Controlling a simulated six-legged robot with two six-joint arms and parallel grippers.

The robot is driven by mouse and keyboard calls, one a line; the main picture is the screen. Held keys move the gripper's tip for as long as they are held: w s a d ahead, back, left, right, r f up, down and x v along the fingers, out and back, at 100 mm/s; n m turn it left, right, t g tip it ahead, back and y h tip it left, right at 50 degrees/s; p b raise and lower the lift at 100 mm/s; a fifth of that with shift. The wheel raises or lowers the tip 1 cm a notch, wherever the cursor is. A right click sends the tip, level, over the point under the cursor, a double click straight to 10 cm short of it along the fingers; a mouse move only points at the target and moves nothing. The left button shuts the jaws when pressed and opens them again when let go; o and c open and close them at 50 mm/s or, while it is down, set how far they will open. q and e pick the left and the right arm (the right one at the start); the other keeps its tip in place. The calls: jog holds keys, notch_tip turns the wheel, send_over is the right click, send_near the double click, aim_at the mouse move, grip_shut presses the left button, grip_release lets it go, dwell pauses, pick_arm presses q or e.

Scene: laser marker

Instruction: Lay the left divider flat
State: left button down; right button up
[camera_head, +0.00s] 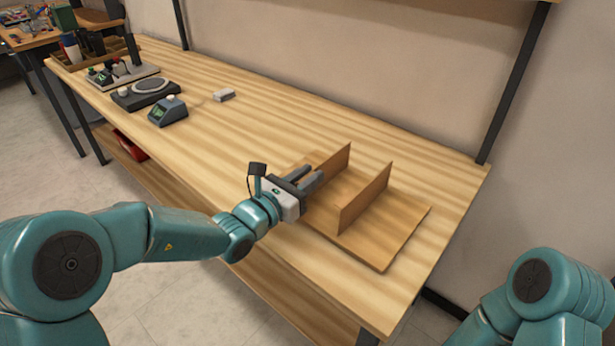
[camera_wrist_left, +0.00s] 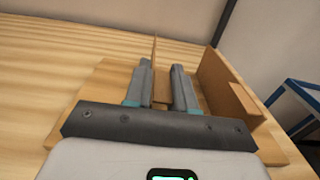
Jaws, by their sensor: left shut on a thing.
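A flat wooden board (camera_head: 405,225) lies on the workbench with two thin upright wooden panels on it. The left divider (camera_head: 334,165) stands upright, and its edge also shows in the left wrist view (camera_wrist_left: 154,55). The right divider (camera_head: 364,200) stands upright and apart from my fingers, at the right in the wrist view (camera_wrist_left: 222,82). My left gripper (camera_head: 317,178) is at the near end of the left divider and is shut on it, with the panel between the two fingers (camera_wrist_left: 161,85). The fingers hide part of the divider. My right gripper is out of view.
The striped workbench (camera_head: 250,130) is clear around the board. A small grey block (camera_head: 224,95), a teal device with a display (camera_head: 168,110), a black scale-like unit (camera_head: 146,93) and a wooden bin (camera_head: 95,57) stand farther left. A black post (camera_head: 515,85) rises at the back.

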pick_arm(q)
jog(key=shift+a, duration=0.1)
dwell(0.3)
jog(key=shift+w+a+n+p, duration=0.35)
jog(key=shift+a+n+p, duration=0.2)
jog(key=shift+n, duration=0.4)
jog(key=shift+w+a+n+p, duration=0.4)
jog(key=shift+n+p, duration=0.15)
jog(key=shift+n, duration=0.4)
jog(key=shift+w+a+f+n+p, duration=0.2)
jog(key=shift+w+a+n+p, duration=0.15)
jog(key=shift+n, duration=0.45)
jog(key=shift+w+a+f+n+p, duration=0.2)
jog(key=shift+a+n+p, duration=0.25)
jog(key=shift+n, duration=0.35)
jog(key=c, duration=1.1)
grip_release()
jog(key=shift+o, duration=0.2)
jog(key=v, duration=1.6)
